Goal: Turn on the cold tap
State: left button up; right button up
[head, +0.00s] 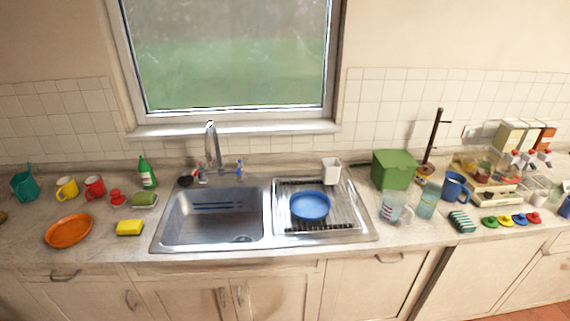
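The sink (210,218) is set in the counter below the window. A curved metal faucet (211,150) rises at its back edge. A small tap handle with blue on it (239,170) stands to the right of the spout. Another small handle with red on it (201,170) stands to the left of the spout. Both are too small to tell how far they are turned. No water stream is visible from the spout. Neither of my grippers shows in the head view.
A green box (393,170) stands to the right.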

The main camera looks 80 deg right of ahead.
aim_at(240, 163)
jog(key=z, duration=2.15)
jog(key=i+z, duration=0.15)
